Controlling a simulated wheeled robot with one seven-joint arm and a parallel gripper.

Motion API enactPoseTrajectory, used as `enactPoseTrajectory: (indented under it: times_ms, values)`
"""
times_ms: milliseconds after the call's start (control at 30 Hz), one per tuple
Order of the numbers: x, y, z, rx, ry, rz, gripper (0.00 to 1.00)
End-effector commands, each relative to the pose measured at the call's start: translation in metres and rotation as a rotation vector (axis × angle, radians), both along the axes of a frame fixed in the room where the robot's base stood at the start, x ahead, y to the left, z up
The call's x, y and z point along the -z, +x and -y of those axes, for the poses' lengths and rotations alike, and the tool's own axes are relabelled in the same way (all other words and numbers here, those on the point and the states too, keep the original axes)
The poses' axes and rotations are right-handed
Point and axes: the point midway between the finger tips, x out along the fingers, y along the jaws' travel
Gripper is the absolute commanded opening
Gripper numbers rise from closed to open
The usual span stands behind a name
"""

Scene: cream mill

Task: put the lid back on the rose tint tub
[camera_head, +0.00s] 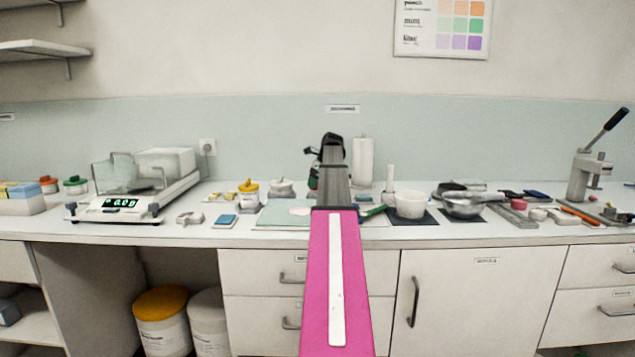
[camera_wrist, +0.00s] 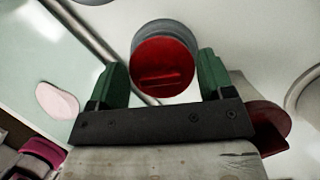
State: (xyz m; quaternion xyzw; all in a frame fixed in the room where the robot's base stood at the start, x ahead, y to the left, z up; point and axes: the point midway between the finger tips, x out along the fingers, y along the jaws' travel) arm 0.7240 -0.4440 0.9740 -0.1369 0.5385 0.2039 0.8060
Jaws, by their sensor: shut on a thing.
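A dark grey round body (camera_wrist: 164,27) shows directly beyond the lid; I cannot tell whether the two touch. A darker red round piece (camera_wrist: 272,122) sticks out at the right behind the gripper's black bar, mostly hidden. I cannot tell which thing is the rose tint tub. In the head view my arm hides the gripper's fingertips and the lid, over the middle of the counter.
A pale mat (camera_head: 272,213) carries a pale pink disc (camera_head: 299,211). Nearby stand a yellow-lidded jar (camera_head: 248,191), a white paper roll (camera_head: 363,161) and a white bowl (camera_head: 410,204). A scale (camera_head: 118,208) is at left, a lever press (camera_head: 589,172) at right.

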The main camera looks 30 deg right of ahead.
Motion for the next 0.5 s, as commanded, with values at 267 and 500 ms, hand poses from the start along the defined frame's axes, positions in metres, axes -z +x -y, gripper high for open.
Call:
enactPoseTrajectory:
  times_ms: [267,500]
  values:
    - [0.0,0.0,0.0001,0.0,0.0,0.0,0.53]
    - [-0.0001,0.0001,0.0001,0.0,0.0,0.0,1.0]
